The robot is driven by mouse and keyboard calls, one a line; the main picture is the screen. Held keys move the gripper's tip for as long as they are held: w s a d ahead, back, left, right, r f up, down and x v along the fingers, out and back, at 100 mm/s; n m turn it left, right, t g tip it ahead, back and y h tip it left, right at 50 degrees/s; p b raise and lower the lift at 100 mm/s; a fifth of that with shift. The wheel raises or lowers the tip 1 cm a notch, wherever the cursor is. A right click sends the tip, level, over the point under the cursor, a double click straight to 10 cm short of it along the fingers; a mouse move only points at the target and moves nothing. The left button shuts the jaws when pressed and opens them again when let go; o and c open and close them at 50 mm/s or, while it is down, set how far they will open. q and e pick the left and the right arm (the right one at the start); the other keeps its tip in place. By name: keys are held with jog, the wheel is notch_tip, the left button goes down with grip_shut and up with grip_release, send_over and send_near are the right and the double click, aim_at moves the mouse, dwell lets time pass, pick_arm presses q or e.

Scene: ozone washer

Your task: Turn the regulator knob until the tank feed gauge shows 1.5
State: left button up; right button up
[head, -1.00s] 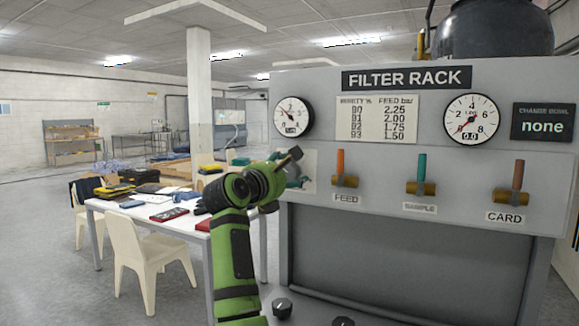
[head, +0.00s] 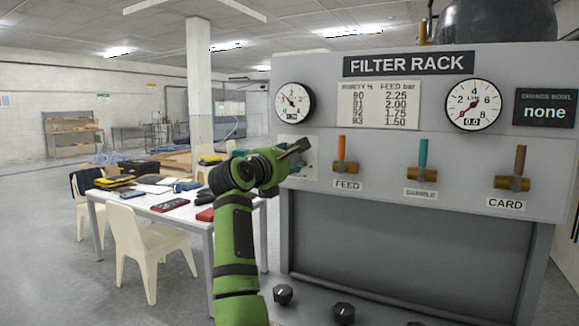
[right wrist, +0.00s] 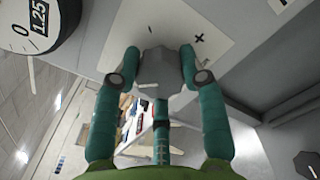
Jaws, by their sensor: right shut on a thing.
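The tank feed gauge (head: 294,103) is the round white dial at the left of the filter rack. Its needle points to the upper left; the readout is too small to read there. In the right wrist view a part of the gauge (right wrist: 36,30) shows a readout that looks like 1.25. The grey regulator knob (right wrist: 162,74) sits on a pale plate with minus and plus marks. My right gripper (right wrist: 160,62) is shut on it, one teal finger on each side. In the head view my right gripper (head: 300,160) largely hides the knob. My left gripper is not in view.
To the right are the feed valve (head: 342,165), the sample valve (head: 422,172) and the card valve (head: 514,180). A second gauge (head: 473,105) reads 0.0. Black knobs (head: 283,294) are below. A table (head: 160,212) and chairs (head: 150,255) stand left.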

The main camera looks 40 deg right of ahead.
jog(key=shift+r, duration=0.1)
jog(key=o, duration=1.2)
jog(key=shift+c, duration=0.2)
jog(key=v, duration=1.2)
